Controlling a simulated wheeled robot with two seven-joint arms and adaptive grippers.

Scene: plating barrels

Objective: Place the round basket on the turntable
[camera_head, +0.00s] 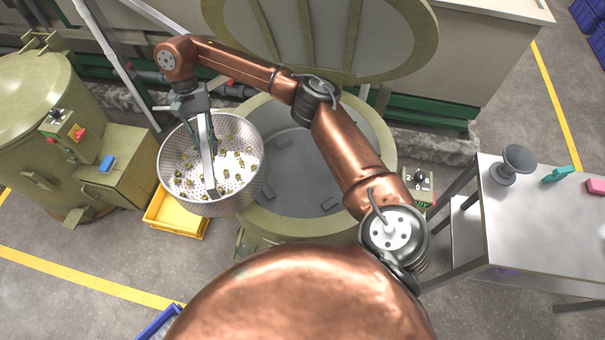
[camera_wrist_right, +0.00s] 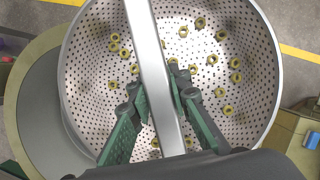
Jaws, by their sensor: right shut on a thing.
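The round basket (camera_head: 237,206) is a perforated metal bowl with several brass-coloured nuts and a flat bar handle (camera_head: 208,165) across its top. My right gripper (camera_head: 203,128) is shut on this handle and holds the basket up, roughly level. In the right wrist view the green fingers (camera_wrist_right: 160,100) sit on both sides of the bar, with the basket (camera_wrist_right: 90,85) below. The turntable (camera_head: 300,172) is the grey disc with small blocks inside the open round machine. The basket hangs left of it, overlapping the machine's left rim in view. My left gripper is out of view.
The machine's lid (camera_head: 405,40) stands open behind the turntable. A yellow crate (camera_head: 180,222) is on the floor below the basket. A closed green machine (camera_head: 30,100) stands at left. A metal table (camera_head: 530,225) with small items is at right.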

